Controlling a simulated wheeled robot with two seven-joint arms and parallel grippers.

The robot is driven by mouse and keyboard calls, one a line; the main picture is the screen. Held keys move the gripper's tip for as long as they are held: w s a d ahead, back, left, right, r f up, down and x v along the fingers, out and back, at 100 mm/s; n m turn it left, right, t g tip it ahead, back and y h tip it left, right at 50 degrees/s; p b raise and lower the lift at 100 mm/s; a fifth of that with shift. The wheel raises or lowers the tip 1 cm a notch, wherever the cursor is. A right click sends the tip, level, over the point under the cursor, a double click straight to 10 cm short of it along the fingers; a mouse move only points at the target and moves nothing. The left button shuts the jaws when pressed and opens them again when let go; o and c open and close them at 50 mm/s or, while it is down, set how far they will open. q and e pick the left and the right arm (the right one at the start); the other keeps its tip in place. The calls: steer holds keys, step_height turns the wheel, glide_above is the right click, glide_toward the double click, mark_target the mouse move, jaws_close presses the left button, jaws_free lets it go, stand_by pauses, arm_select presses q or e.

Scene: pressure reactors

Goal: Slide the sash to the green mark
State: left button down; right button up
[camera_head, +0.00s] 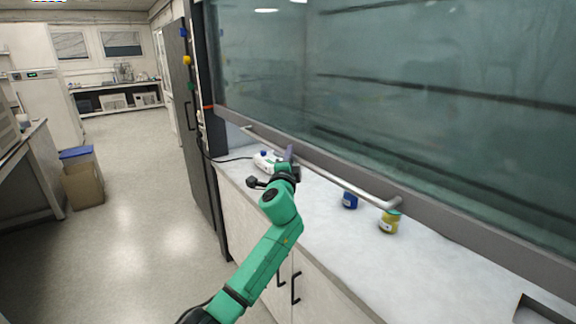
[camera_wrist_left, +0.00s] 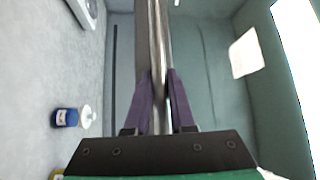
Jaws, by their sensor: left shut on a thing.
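The sash is a large tinted glass pane (camera_head: 420,90) with a grey lower rail (camera_head: 450,215), raised above the white worktop. A silvery bar handle (camera_head: 350,188) runs along the rail. My left gripper (camera_head: 289,155) is at the handle, left of its middle. In the left wrist view, the purple fingers of my left gripper (camera_wrist_left: 160,100) are shut on the bar handle (camera_wrist_left: 157,45), one on each side. A small red-orange mark (camera_head: 208,107) shows on the left post by the rail. I cannot make out a green mark on the post for certain. My right gripper is out of view.
A blue-labelled jar (camera_head: 350,199) and a yellow jar (camera_head: 390,222) stand on the worktop (camera_head: 440,265) below the sash. A white device (camera_head: 265,161) with a cable stands behind my gripper. Blue, yellow and green knobs line the dark side panel. Open floor lies left.

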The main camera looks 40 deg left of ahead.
arm_select(q)
step_height(320, 180, up, 17)
steer(key=p, duration=1.1)
steer(key=shift+p, duration=0.35)
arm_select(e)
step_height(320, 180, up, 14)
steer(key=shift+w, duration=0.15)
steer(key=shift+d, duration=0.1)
arm_select(q)
steer(key=c, duration=0.8)
jaws_free()
steer(key=shift+r, duration=0.1)
steer(key=shift+o, duration=0.2)
steer(key=shift+s, duration=0.15)
steer(key=shift+d, duration=0.1)
steer(key=b+v, duration=0.4)
steer(key=v, duration=1)
steer(key=shift+s+b, duration=0.3)
steer(key=shift+b, duration=0.1)
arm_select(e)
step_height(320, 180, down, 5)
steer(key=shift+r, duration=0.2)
